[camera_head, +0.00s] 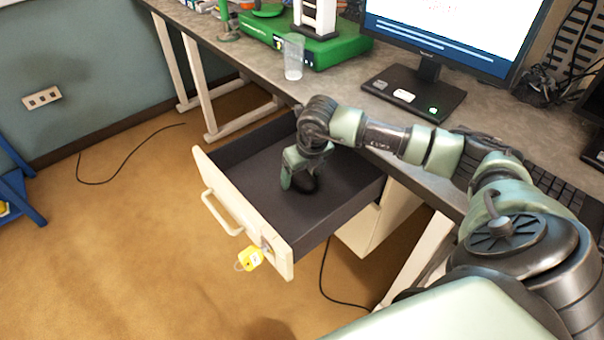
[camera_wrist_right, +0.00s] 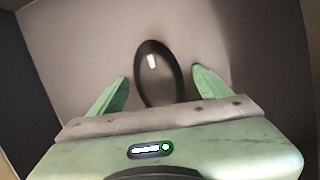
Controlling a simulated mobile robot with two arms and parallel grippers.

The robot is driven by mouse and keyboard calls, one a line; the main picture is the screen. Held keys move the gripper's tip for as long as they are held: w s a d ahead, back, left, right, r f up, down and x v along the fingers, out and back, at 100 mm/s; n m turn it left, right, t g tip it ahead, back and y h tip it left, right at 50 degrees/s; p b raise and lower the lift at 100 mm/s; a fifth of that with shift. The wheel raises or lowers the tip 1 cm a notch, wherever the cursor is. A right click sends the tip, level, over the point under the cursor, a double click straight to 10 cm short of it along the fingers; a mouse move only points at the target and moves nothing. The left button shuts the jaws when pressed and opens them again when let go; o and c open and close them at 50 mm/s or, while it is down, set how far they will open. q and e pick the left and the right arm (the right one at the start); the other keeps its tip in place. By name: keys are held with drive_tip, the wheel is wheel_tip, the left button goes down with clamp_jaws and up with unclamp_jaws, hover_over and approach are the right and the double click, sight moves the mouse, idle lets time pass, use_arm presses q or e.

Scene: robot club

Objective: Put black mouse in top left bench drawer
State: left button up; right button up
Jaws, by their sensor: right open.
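The top bench drawer (camera_head: 239,204) is pulled out, with a white front and a dark inside. My right arm reaches over its side, and my right gripper (camera_head: 299,182) is down inside it. In the right wrist view the black mouse (camera_wrist_right: 154,68) lies on the drawer floor. The open fingers of my right gripper (camera_wrist_right: 163,88) stand on either side of the mouse, with a gap on each side. In the head view the mouse (camera_head: 306,184) is partly hidden by my gripper. My left gripper is not in view.
A yellow tag (camera_head: 249,259) hangs at the drawer's lock. The bench (camera_head: 390,108) above carries a monitor (camera_head: 445,35), a keyboard (camera_head: 545,180), a clear cup (camera_head: 293,57) and a green device (camera_head: 330,50). The brown floor in front of the drawer is clear.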

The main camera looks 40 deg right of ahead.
sight(308, 181)
drive_tip(key=p+v, duration=0.7)
drive_tip(key=v, duration=0.5)
drive_tip(key=shift+r, duration=0.15)
idle(0.9)
